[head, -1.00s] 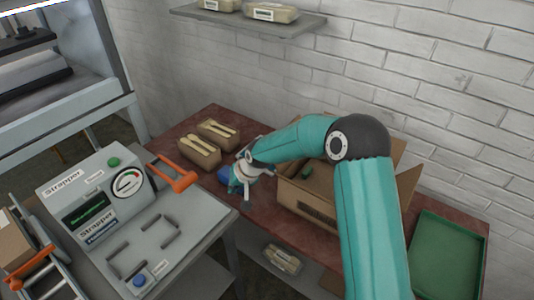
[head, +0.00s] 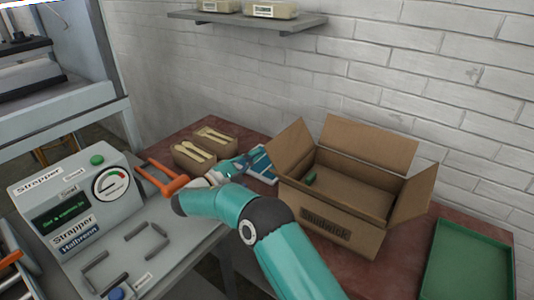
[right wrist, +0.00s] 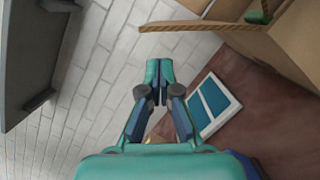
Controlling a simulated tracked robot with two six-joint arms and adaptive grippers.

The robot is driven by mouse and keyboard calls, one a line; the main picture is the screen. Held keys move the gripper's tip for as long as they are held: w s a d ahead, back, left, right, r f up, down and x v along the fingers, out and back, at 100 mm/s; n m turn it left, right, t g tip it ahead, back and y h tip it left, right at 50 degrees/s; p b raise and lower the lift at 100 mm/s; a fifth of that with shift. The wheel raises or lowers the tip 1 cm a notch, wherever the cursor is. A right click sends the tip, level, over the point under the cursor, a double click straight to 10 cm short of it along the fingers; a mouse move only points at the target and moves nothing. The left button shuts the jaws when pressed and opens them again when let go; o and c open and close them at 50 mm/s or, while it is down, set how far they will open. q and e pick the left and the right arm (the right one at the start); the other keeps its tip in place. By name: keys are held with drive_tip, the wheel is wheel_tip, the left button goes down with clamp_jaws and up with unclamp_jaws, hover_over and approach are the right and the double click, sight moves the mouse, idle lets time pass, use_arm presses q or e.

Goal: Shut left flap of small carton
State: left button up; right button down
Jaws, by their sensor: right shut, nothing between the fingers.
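The small carton (head: 335,225) stands open on the red-brown table. Its left flap (head: 289,147) stands up and leans outward to the left. The back flap (head: 370,144) and right flap (head: 412,192) are also up. A small green item (head: 310,179) lies inside. My right gripper (head: 240,163) is left of the left flap and apart from it, partly hidden by its own arm. In the right wrist view its fingers (right wrist: 159,70) are shut and empty, below a brown flap edge (right wrist: 205,27) of the carton. My left gripper is not in view.
A white-framed blue-panelled item (right wrist: 222,100) lies beside the carton. Two packs of wooden spoons (head: 193,152) sit behind my right gripper. A green tray (head: 468,262) is at right.

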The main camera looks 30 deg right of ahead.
sight(292, 146)
drive_tip(key=p+x, duration=0.1)
drive_tip(key=x, duration=0.8)
drive_tip(key=shift+d, duration=0.2)
drive_tip(key=shift+s, duration=0.1)
